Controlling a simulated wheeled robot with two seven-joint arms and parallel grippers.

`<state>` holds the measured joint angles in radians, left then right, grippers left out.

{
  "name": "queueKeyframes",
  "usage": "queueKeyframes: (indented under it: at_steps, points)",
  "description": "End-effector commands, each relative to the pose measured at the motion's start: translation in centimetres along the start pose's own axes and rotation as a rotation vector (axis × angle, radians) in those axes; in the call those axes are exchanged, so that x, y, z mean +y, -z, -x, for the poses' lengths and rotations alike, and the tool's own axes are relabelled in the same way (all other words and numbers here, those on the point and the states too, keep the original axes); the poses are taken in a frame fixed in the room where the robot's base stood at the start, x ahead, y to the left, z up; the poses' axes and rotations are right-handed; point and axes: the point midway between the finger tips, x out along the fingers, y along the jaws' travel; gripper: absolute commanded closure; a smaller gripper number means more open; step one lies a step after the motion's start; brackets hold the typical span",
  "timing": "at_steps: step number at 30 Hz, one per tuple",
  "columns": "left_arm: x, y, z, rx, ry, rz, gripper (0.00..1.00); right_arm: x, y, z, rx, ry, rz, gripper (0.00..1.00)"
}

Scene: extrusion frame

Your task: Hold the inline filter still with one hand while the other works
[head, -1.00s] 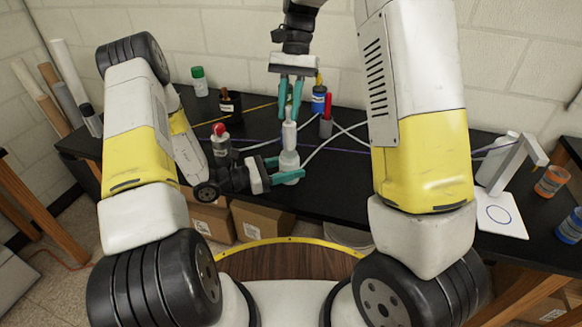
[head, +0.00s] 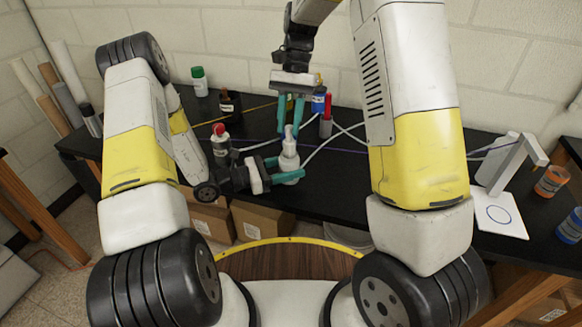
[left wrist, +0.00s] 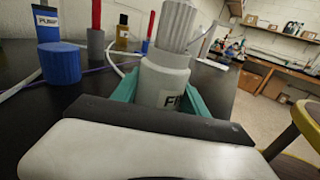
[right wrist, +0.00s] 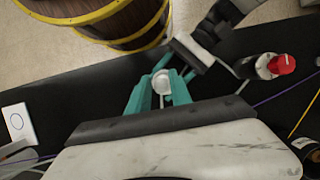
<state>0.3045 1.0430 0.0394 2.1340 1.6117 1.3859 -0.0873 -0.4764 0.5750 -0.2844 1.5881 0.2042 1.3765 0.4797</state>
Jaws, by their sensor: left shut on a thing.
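The inline filter's pale body (head: 289,164) stands upright at the front of the black bench; part of its label shows in the left wrist view (left wrist: 172,98). My left gripper (head: 287,177) is shut on this body low down, with a teal finger on each side. A ribbed, light-grey top piece (left wrist: 178,22) sits on the body, its upper end cut off by the picture edge. My right gripper (head: 289,128) points down from above, its fingers on either side of the top piece, which also shows in the right wrist view (right wrist: 161,82). Whether they press on it is unclear.
A red-capped bottle (head: 221,144) stands left of the filter, close to my left gripper. Behind are a blue bottle (head: 318,101), a red marker-like item (head: 326,117), a dark bottle (head: 230,104) and a green-capped bottle (head: 199,82). White tubes cross the bench. A white stand (head: 512,165) is at right.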

Motion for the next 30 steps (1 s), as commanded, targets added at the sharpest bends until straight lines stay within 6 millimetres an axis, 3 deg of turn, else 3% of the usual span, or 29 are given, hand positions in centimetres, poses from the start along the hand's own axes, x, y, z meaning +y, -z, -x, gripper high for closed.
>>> queueKeyframes:
  at_steps: [2,14,30]
  points:
    - [0.0,0.0,0.0,-0.001,0.000,0.000,0.94,0.0,0.0,0.0,0.000,0.000,0.000,0.56]
    - [0.0,0.0,0.0,-0.001,0.000,0.000,0.94,0.0,0.1,0.7,0.001,0.001,0.000,0.56]
    - [0.0,0.0,0.0,-0.001,0.000,0.000,0.94,-0.1,0.1,10.5,0.002,0.001,0.000,0.56]
